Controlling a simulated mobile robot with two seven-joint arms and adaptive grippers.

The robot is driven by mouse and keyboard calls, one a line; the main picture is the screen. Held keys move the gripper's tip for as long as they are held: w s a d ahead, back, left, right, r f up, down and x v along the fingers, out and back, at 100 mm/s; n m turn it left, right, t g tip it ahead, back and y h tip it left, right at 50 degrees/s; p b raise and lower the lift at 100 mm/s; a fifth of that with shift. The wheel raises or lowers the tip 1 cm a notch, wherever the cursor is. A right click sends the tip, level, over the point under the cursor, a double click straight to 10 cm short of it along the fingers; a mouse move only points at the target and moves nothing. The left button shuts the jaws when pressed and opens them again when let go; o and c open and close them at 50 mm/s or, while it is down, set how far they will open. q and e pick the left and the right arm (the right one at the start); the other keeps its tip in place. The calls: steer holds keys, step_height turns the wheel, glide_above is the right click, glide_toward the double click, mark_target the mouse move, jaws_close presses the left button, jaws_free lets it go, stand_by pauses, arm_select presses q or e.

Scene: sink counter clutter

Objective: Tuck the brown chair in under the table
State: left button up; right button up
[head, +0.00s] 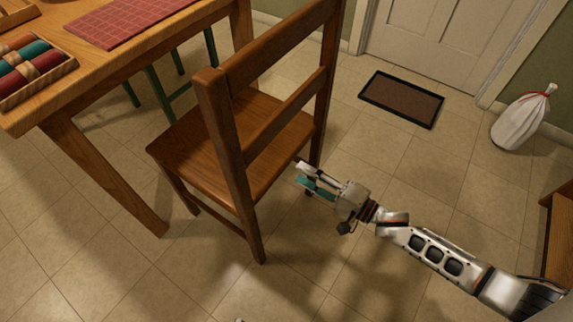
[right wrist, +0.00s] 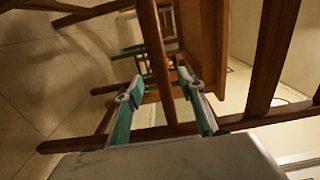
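The brown chair (head: 228,150) stands upright, its backrest toward me and its seat facing the wooden table (head: 110,48). Floor shows between much of the seat and the table's near leg. My right gripper (head: 308,178) is low behind the chair's back, by its right rear post. In the right wrist view its two teal-padded fingers (right wrist: 160,98) are spread apart. A brown wooden bar (right wrist: 157,60) of the chair shows between them, with more brown bars around. I cannot tell whether the fingers touch the wood.
A green-legged seat (head: 160,95) stands under the table's far side. A red placemat (head: 125,18) and a tray of rolled cloths (head: 68,66) are on the table. A dark doormat (head: 402,99) and white sack (head: 522,118) lie right. Floor in front is clear.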

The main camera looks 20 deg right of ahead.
mark_target(288, 166)
steer(key=x, duration=0.7)
steer(key=shift+w+a, duration=0.1)
steer(key=shift+w, duration=0.1)
jaws_close()
